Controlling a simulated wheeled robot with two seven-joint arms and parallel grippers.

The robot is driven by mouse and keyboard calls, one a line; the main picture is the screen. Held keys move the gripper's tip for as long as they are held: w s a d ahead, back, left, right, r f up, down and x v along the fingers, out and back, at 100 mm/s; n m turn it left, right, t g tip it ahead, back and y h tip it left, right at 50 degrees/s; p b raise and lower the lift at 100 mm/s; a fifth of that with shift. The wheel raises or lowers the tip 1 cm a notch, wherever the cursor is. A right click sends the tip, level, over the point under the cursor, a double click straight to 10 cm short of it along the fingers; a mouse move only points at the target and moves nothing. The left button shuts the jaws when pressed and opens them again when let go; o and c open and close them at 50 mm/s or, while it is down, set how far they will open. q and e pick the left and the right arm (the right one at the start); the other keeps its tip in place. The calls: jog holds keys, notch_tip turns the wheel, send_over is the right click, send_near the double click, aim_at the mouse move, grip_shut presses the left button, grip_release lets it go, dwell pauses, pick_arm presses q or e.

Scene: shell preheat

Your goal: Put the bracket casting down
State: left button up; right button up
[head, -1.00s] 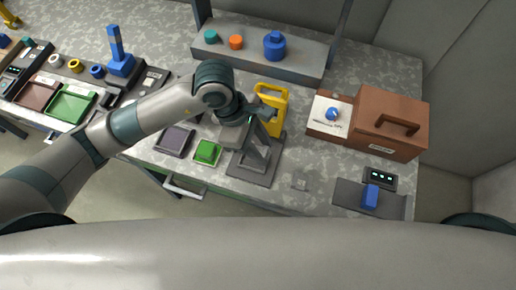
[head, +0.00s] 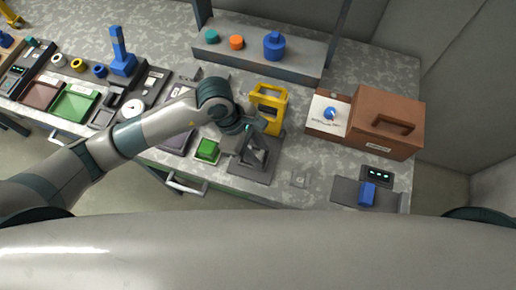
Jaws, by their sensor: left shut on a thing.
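My left gripper (head: 254,127) reaches in from the left over the middle of the bench. It is shut on a grey angular piece, which I take to be the bracket casting (head: 256,152). The casting is over a dark grey plate (head: 244,174) near the bench's front edge. The gripper and wrist hide part of the casting, and I cannot tell whether its underside touches the plate. My right gripper is not in view.
A yellow frame (head: 280,104) stands just behind the gripper. A grey shelf (head: 290,69) is behind. Bench surface between plate and blue block (head: 367,193) is mostly clear.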

pick_arm(q)
jog(key=shift+f, duration=0.15)
jog(key=o, duration=1.1)
jog(key=shift+r, duration=0.2)
jog(key=shift+w+a+r, duration=0.1)
jog(key=shift+r, duration=0.05)
jog(key=b+v, duration=0.4)
jog(key=v, duration=0.7)
jog(key=shift+r, duration=0.25)
